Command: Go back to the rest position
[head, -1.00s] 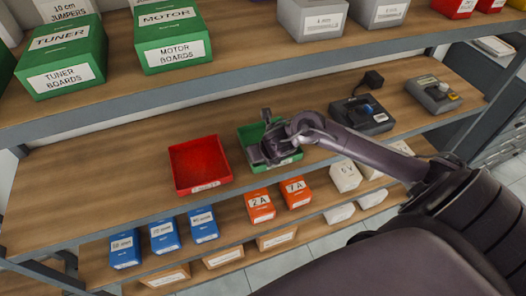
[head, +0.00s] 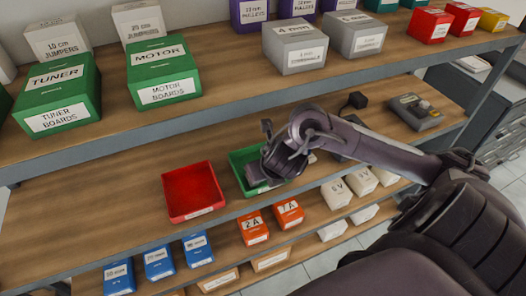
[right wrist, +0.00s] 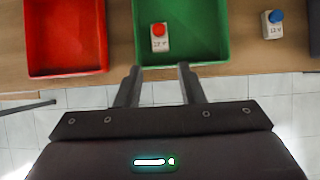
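My right arm comes in from the right in the head view. Its gripper (head: 268,152) is above the front of the green tray (head: 238,160) and hides part of it. In the right wrist view the two fingers of the right gripper (right wrist: 158,72) are apart with nothing between them. The green tray (right wrist: 208,58) lies just beyond the fingertips. A small white block with a red top (right wrist: 159,43) sits inside it. My left gripper is in neither view.
An empty red tray (head: 192,192) stands left of the green one. A blue-topped block (right wrist: 272,25) sits to its right on the shelf. An upper shelf (head: 215,95) with labelled boxes overhangs behind. Orange boxes (head: 254,229) are on the shelf below.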

